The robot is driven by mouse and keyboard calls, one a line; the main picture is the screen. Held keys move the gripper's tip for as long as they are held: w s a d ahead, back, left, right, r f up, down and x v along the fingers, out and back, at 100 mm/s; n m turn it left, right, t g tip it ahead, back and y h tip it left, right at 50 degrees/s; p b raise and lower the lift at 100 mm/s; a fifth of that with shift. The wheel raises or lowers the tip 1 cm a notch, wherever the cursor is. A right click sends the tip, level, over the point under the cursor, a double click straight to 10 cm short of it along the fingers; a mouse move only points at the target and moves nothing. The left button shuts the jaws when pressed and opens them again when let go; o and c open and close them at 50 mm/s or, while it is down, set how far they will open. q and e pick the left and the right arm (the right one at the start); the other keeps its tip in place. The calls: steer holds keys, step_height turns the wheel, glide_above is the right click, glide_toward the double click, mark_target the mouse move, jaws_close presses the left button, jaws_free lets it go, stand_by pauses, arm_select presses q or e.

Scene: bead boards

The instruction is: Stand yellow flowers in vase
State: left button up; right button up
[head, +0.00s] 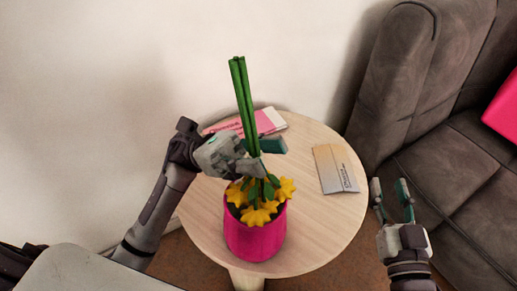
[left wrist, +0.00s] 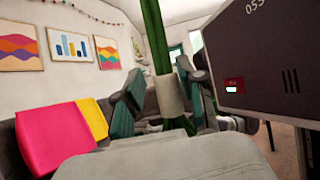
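The bunch of yellow flowers (head: 257,213) is upside down, with its blooms at the mouth of the pink vase (head: 255,238) and its green stems (head: 241,90) pointing up. The vase stands upright on the round table. Some blooms overlap its rim; how deep they sit is hidden. My left gripper (head: 254,150) is around the stems above the blooms and appears shut on them. The left wrist view shows the green stems (left wrist: 156,35) and a pale band (left wrist: 170,95) between the fingers. My right gripper (head: 394,200) is open and empty, right of the table.
The round wooden table (head: 310,225) holds a pink-and-white booklet (head: 268,121) at the back and a tan card (head: 335,168) on the right. A grey sofa (head: 440,165) with a pink cushion (head: 505,108) stands at right. A wall is behind the table.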

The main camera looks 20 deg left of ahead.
arm_select(q)
steer(key=shift+s+r, duration=0.1)
steer(key=shift+r, duration=0.1)
steer(key=v, duration=1.2)
steer(key=shift+f, duration=0.1)
stand_by(0.6)
